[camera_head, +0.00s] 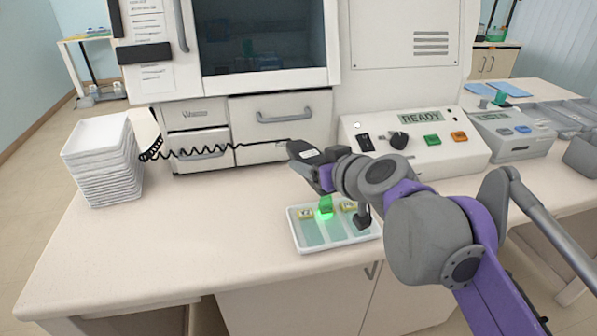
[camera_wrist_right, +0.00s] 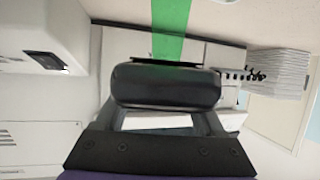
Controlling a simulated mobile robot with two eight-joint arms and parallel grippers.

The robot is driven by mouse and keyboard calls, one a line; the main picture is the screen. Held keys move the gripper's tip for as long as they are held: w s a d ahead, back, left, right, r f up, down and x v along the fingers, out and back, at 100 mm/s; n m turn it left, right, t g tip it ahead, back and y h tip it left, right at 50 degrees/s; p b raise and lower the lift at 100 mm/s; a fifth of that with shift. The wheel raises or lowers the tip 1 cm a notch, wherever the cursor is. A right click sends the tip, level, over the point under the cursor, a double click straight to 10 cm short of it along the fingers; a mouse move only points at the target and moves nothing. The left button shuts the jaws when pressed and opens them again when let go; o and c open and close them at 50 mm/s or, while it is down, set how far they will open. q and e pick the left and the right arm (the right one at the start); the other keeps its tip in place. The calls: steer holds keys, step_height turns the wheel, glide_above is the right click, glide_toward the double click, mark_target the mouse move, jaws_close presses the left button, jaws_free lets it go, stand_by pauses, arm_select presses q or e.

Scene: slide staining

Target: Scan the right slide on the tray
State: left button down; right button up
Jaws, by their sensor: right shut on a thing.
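A white tray (camera_head: 307,247) lies near the front edge of the bench and holds slides side by side with yellowish labels. The left slide (camera_head: 312,232) and the middle slide (camera_head: 333,229) show. The right slide's label (camera_head: 347,206) shows, but a dark part below my wrist covers some of that slide. My right gripper (camera_head: 325,176) is shut on a black handheld scanner (camera_head: 304,152) above the tray. The scanner fills the middle of the right wrist view (camera_wrist_right: 165,87). Its green beam (camera_head: 326,205) lands around the middle label. My left gripper is not in view.
A coiled black cord (camera_head: 185,153) runs left from the scanner in front of the drawers. A stack of white trays (camera_head: 103,165) stands at the left. A control panel reading READY (camera_head: 420,145) stands behind my arm. The bench left of the tray is clear.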

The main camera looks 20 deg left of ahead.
steer(key=shift+w+d+f, duration=0.15)
steer(key=shift+w+d, duration=0.8)
steer(key=shift+d, duration=0.1)
steer(key=shift+w+d+f, duration=0.15)
steer(key=shift+w+d, duration=0.8)
steer(key=shift+d, duration=0.05)
step_height(320, 180, up, 3)
steer(key=p, duration=0.3)
steer(key=shift+a, duration=0.1)
